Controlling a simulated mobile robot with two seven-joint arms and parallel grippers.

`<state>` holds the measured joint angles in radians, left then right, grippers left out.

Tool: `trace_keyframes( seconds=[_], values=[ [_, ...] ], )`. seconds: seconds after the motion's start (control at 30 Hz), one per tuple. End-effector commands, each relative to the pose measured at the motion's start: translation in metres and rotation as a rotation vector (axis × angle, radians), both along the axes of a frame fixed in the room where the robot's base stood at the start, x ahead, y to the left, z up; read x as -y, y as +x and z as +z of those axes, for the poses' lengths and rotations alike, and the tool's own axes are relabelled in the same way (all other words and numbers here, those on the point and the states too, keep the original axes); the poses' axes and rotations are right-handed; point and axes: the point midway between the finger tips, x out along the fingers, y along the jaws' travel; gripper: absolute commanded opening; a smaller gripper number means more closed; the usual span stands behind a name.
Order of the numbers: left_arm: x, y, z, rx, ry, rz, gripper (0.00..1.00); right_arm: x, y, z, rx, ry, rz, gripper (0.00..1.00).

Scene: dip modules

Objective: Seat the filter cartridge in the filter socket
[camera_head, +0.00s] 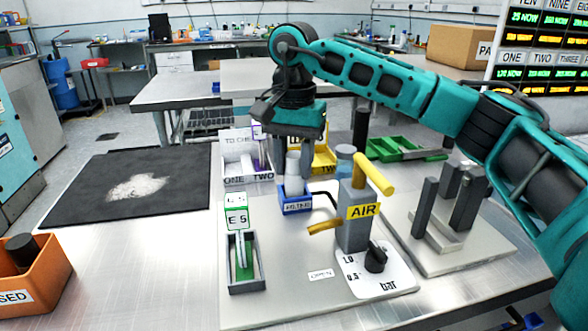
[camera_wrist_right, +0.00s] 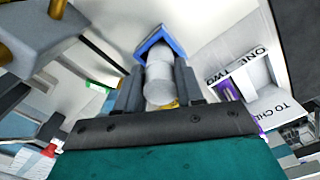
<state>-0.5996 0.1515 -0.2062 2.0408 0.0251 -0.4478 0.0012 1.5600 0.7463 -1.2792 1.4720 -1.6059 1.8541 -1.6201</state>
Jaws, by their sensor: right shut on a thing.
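The filter cartridge (camera_head: 293,178) is a pale grey-white cylinder, upright between the fingers of my right gripper (camera_head: 293,174). The gripper is shut on it from above. The blue filter socket (camera_head: 295,207), a small box with a white label, is directly below. The cartridge's lower end is at the socket's opening; how deep it sits I cannot tell. In the right wrist view the cartridge (camera_wrist_right: 160,78) lies between the two grey fingers (camera_wrist_right: 160,88), its far end at the blue socket rim (camera_wrist_right: 152,40). My left gripper is not in view.
A grey AIR post (camera_head: 356,222) with a yellow handle stands close right of the socket. A white ONE/TWO tray (camera_head: 245,178) is behind left, with a yellow bin (camera_head: 325,158) behind. A grey holder with a green E5 card (camera_head: 238,220) is front left. A black mat (camera_head: 175,185) lies left.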

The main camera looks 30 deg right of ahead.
Motion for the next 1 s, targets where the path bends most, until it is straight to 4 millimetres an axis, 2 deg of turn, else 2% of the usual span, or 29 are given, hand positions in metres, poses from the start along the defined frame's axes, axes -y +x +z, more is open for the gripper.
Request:
trace_keyframes(
  seconds=[0.03, 0.1, 0.43, 0.47, 0.5, 0.73, 1.0],
  values=[
    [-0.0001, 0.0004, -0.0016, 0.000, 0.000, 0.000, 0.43, 0.0005, -0.0004, -0.0089, -0.001, 0.000, -0.001, 0.06],
    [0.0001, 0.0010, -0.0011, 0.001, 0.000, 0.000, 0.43, 0.0003, -0.0002, -0.0128, 0.000, 0.001, -0.001, 0.06],
    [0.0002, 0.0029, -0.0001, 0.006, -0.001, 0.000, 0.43, -0.0001, -0.0001, -0.0158, 0.000, 0.001, 0.000, 0.06],
    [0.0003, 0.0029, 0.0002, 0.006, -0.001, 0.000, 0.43, -0.0001, -0.0001, -0.0160, 0.000, 0.001, 0.000, 0.38],
    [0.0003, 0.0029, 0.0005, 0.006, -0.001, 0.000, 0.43, 0.0000, 0.0000, -0.0153, 0.000, 0.001, 0.000, 0.42],
    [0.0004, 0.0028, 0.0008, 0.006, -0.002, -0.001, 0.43, 0.0000, 0.0000, -0.0151, 0.000, 0.001, 0.000, 0.63],
    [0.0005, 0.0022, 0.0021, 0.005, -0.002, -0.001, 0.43, -0.0001, 0.0000, -0.0118, 0.001, 0.001, 0.000, 0.63]
  ],
)
